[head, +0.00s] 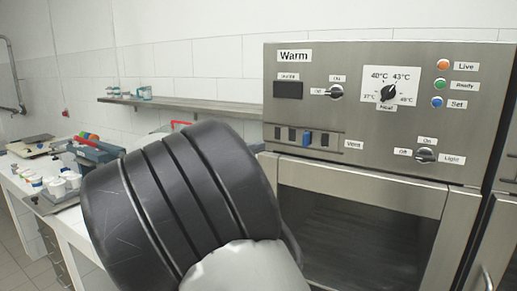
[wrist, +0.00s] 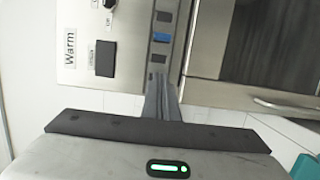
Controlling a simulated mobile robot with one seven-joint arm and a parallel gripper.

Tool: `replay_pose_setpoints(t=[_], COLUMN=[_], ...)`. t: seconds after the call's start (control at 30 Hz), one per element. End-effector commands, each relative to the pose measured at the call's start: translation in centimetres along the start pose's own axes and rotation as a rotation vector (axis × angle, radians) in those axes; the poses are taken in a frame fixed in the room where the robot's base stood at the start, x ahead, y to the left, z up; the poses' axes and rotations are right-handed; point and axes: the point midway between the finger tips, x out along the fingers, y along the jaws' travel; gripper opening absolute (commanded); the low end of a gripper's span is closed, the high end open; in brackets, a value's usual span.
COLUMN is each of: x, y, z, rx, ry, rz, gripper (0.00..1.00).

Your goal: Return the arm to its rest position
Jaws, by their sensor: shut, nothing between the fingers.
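My gripper (wrist: 161,88) shows in the wrist view, its dark fingers together with nothing between them. Its tips overlap the lower part of the vent strip in the picture; I cannot tell whether they touch it. In the head view my black arm link fills the lower middle, and the gripper is hidden. The steel warming cabinet (head: 350,118) stands to the right of the arm. Its vent strip has a blue slider (head: 306,139), which also shows in the wrist view (wrist: 161,37).
The cabinet has a dial (head: 388,93), a light knob (head: 425,155) and a wide dark window (head: 350,235). A wall shelf (head: 185,105) runs behind my arm. A white counter (head: 68,217) with cups and equipment is at the left. Floor shows at lower left.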

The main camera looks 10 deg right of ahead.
Motion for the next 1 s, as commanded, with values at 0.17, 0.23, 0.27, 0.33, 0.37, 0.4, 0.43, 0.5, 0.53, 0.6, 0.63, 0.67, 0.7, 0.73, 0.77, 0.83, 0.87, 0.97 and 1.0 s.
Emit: replay_pose_setpoints(t=[0.17, 0.23, 0.27, 0.33, 0.37, 0.4, 0.43, 0.5, 0.53, 0.6, 0.63, 0.67, 0.7, 0.73, 0.77, 0.83, 0.87, 0.97, 1.0], x=[0.1, 0.6, 0.9, 2.2, 2.9, 3.6, 4.0, 4.0, 3.6, 1.9, 0.9, -0.2, -1.8, -3.1, -4.4, -7.6, -8.9, -12.7, -13.9], y=[0.0, -0.2, -0.4, -1.2, -1.8, -2.6, -3.4, -5.3, -6.1, -7.5, -7.9, -8.3, -8.6, -8.7, -8.8, -8.8, -8.8, -8.8, -8.9], z=[0.1, 0.9, 1.5, 4.0, 5.4, 7.8, 9.7, 14.7, 16.6, 20.5, 21.9, 23.2, 24.8, 25.9, 26.9, 28.7, 29.3, 30.8, 31.1], rx=[0.001, 0.006, 0.01, 0.028, 0.04, 0.061, 0.083, 0.147, 0.178, 0.256, 0.293, 0.33, 0.381, 0.423, 0.464, 0.559, 0.598, 0.716, 0.756], ry=[-0.002, -0.014, -0.024, -0.063, -0.085, -0.116, -0.142, -0.199, -0.218, -0.246, -0.255, -0.259, -0.261, -0.26, -0.257, -0.242, -0.234, -0.206, -0.195], rz=[-0.003, -0.027, -0.048, -0.127, -0.176, -0.254, -0.323, -0.503, -0.579, -0.741, -0.805, -0.865, -0.939, -0.99, -1.037, -1.13, -1.163, -1.238, -1.257], gripper=[0.0, 0.0, 0.0, 0.0, 0.0, 0.0, 0.0, 0.0, 0.0, 0.0, 0.0, 0.0, 0.0, 0.0, 0.0, 0.0, 0.0, 0.0, 0.0])
